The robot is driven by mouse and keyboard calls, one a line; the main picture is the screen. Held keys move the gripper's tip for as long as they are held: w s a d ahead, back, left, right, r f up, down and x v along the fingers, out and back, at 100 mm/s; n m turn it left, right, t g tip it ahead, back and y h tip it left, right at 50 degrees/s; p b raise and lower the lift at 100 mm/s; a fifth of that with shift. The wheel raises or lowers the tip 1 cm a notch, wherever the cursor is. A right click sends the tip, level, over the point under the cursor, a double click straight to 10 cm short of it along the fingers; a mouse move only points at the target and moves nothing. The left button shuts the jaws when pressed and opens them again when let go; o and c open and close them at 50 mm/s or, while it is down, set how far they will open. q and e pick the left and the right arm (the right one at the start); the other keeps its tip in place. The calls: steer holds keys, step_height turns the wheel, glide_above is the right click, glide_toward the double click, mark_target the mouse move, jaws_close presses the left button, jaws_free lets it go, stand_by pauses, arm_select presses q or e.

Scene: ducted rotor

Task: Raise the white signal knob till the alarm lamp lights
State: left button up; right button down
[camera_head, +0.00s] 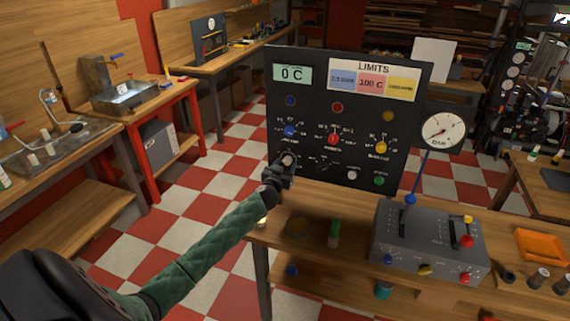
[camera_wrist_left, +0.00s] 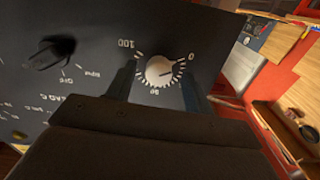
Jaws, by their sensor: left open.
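The white signal knob (camera_head: 288,160) sits at the lower left of the black panel (camera_head: 318,88). In the left wrist view the knob (camera_wrist_left: 159,70) shows with a scale from 0 to 100 around it; its mark seems to point near the 0 end. My left gripper (camera_head: 282,169) is at the knob. Its dark fingers (camera_wrist_left: 158,88) are open, one on each side of the knob, with gaps visible. Blue (camera_head: 290,101), red (camera_head: 337,107) and yellow (camera_head: 388,115) lamps sit on the panel and look dim; which is the alarm lamp I cannot read. My right gripper is out of view.
A display (camera_head: 292,74) reads 0 C. Blue (camera_head: 290,131), red (camera_head: 333,139) and yellow (camera_head: 381,146) knobs sit above the white one.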

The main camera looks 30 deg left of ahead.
arm_select(q)
steer(key=shift+w, duration=0.3)
steer(key=c, duration=1)
